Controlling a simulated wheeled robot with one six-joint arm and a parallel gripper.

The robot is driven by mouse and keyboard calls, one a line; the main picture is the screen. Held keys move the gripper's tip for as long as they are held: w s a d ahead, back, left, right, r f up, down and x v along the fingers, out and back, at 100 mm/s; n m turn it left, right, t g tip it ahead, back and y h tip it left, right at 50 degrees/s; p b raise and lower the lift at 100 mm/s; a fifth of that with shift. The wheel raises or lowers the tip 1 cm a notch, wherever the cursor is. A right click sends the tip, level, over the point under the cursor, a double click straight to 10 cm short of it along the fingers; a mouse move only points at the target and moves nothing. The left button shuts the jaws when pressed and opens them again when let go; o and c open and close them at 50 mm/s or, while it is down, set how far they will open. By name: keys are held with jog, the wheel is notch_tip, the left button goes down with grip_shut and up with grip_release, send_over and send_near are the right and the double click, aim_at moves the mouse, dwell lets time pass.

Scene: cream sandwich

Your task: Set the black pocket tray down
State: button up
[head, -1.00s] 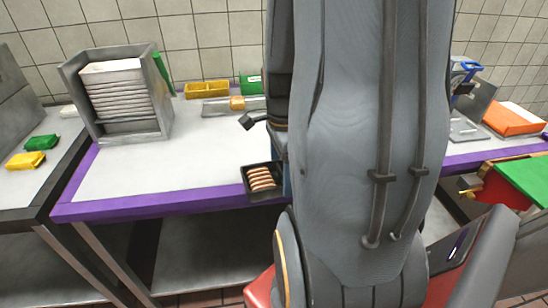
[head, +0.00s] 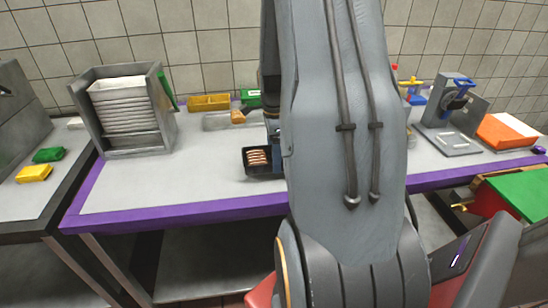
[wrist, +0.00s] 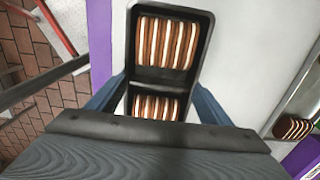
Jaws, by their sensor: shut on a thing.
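The black pocket tray (wrist: 203,30) is in my gripper (wrist: 157,88), whose blue-grey fingers close on its two sides in the wrist view. Two pockets show, each holding a row of brown and cream sandwich biscuits (wrist: 166,42); the near pocket is partly hidden by the gripper body. In the head view the tray (head: 264,172) looks level over the white tabletop, inside its purple front edge, with its right part hidden by my arm. I cannot tell whether its underside touches the table.
The white table (head: 190,185) is clear left of the tray. A grey rack of stacked trays (head: 125,110) stands at back left. A metal tray with an orange-brown item (head: 238,117) and a yellow bin (head: 208,102) lie behind. A blue-handled device (head: 458,100) stands right.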

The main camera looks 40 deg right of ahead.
jog(key=shift+w+d, duration=0.3)
jog(key=shift+w, duration=0.15)
jog(key=shift+f+p, duration=0.9)
jog(key=shift+f, duration=0.85)
jog(key=shift+f, duration=0.1)
jog(key=o, duration=1)
notch_tip(320, 180, up, 12)
jog(key=b, duration=0.4)
jog(key=s+a+n, duration=0.3)
jog(key=a+n, duration=0.5)
jog(key=a, duration=0.1)
jog(key=s+a+f+n+t, duration=0.1)
jog(key=s+a+n, duration=0.2)
jog(key=a+n, duration=0.5)
jog(key=s+a+n, duration=0.3)
jog(key=a+n, duration=0.5)
jog(key=a, duration=0.3)
jog(key=shift+s+a+f+t, duration=0.1)
jog(key=shift+a+f+t, duration=0.2)
jog(key=shift+f, duration=0.05)
